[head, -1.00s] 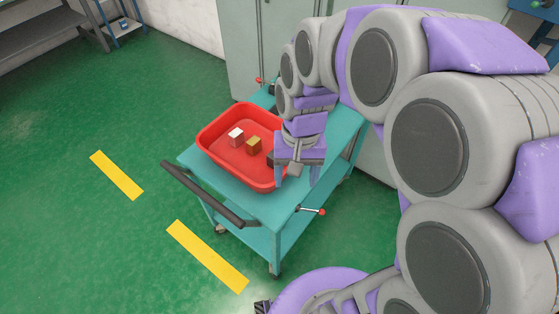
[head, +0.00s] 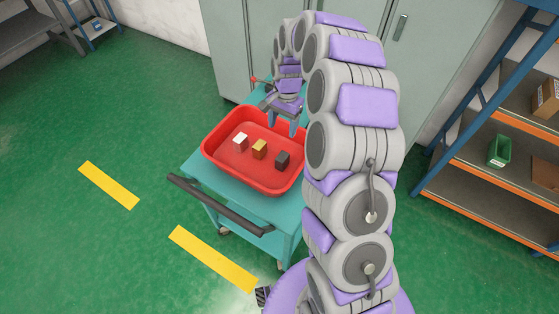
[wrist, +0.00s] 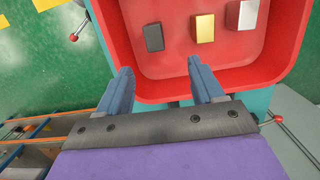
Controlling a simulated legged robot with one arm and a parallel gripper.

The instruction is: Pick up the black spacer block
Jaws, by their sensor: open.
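The black spacer block (head: 282,159) lies in the red tray (head: 222,169), at the right end of a row of blocks. In the wrist view the black block (wrist: 153,37) is at the left, ahead of the fingers. A gold block (head: 260,149) and a white or silver block (head: 240,141) lie beside it, apart from each other. My gripper (head: 284,122) is open and empty at the tray's far rim. In the wrist view its two blue fingers (wrist: 158,79) reach to the tray's near edge, short of the black block and not touching it.
The tray stands on a teal cart with a dark handle (head: 220,205). Grey cabinets (head: 236,60) stand behind. A blue rack with orange-edged shelves (head: 490,160) holds a green bin (head: 499,151) at the right. Green floor is free at left.

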